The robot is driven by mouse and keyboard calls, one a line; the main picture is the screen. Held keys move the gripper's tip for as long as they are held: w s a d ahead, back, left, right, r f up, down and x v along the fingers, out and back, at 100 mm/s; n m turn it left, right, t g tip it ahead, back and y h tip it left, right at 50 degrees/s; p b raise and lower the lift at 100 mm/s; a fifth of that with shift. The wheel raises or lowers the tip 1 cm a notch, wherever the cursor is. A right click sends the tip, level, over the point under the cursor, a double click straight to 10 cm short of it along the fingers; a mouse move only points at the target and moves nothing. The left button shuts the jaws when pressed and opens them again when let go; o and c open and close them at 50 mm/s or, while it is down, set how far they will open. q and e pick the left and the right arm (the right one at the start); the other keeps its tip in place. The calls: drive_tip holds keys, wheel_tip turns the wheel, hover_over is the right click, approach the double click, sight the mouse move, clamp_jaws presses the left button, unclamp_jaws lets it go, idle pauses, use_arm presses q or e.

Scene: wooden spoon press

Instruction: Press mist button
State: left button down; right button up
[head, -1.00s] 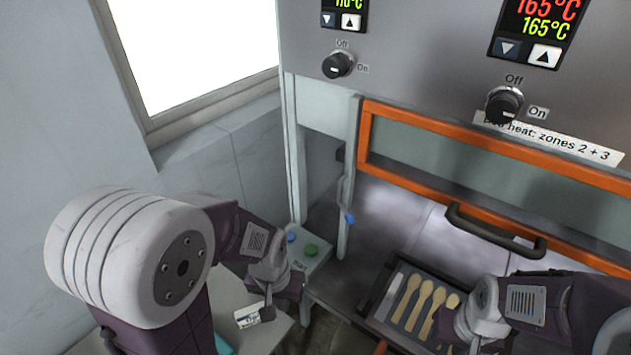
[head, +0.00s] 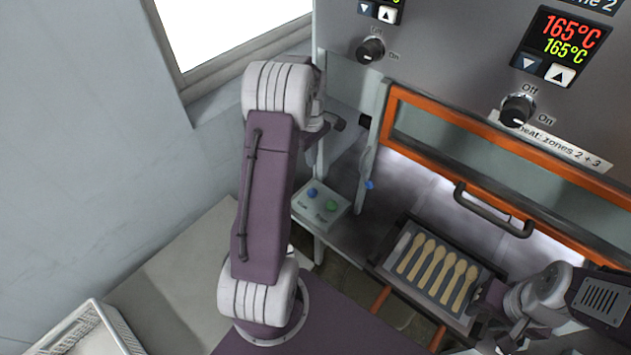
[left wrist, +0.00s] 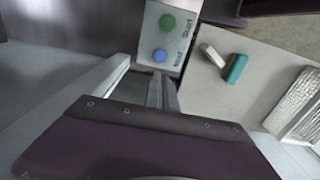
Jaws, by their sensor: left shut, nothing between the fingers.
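A pale control box (head: 301,209) carries a blue button (head: 312,192), labelled "Mist", and a green button (head: 332,206), labelled "Start". Both also show in the left wrist view, blue (left wrist: 160,55) and green (left wrist: 167,21). My left gripper (head: 335,121) is up and beyond the box in the head view, mostly behind its own arm. In the left wrist view its shut, empty fingers (left wrist: 160,76) appear just below the blue button; contact cannot be made out. My right gripper (head: 484,305) is at the right of the spoon tray; its finger opening is unclear.
A dark tray (head: 385,267) of wooden spoons (head: 437,268) lies before the orange-framed press door (head: 480,163). A blue-tipped nozzle (head: 369,184) hangs beside the press post. A teal block (left wrist: 236,68) and white basket (left wrist: 300,102) are on the bench (left wrist: 240,105).

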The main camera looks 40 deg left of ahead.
sight(313, 191)
use_arm(q)
drive_tip(key=shift+d, duration=0.1)
wheel_tip(313, 191, down, 14)
drive_tip(key=p, duration=0.3)
drive_tip(key=shift+r+p, duration=0.15)
drive_tip(key=shift+p, duration=0.2)
drive_tip(key=shift+f, duration=0.2)
